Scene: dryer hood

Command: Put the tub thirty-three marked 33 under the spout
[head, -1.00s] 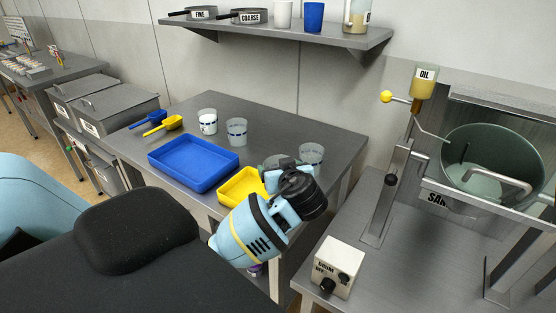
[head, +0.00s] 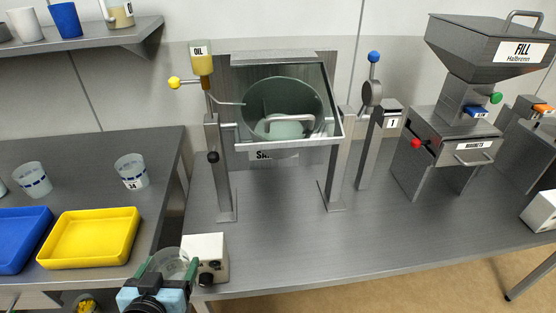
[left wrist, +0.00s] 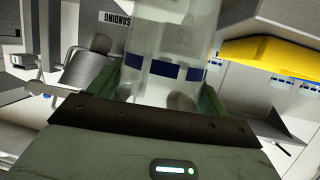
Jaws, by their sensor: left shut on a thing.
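My left gripper (head: 170,272) is low in the head view, near the control box at the front left of the steel bench. It is shut on a clear tub (head: 176,262). In the left wrist view the tub (left wrist: 165,60) has a blue dashed band and sits between the green fingers; no number shows on it. A similar tub (head: 131,171) stands on the left table, its label seeming to end in 4. I cannot tell which part is the spout; a thin tube comes from the oil cup (head: 201,62), and a FILL hopper (head: 492,48) stands at right. My right gripper is not in view.
A tilted drum (head: 284,100) in a frame stands mid-bench. The control box (head: 205,257) is close beside the held tub. A magnets drawer unit (head: 447,152) is under the hopper. Yellow (head: 90,237) and blue (head: 20,238) trays lie on the left table. The bench front centre is clear.

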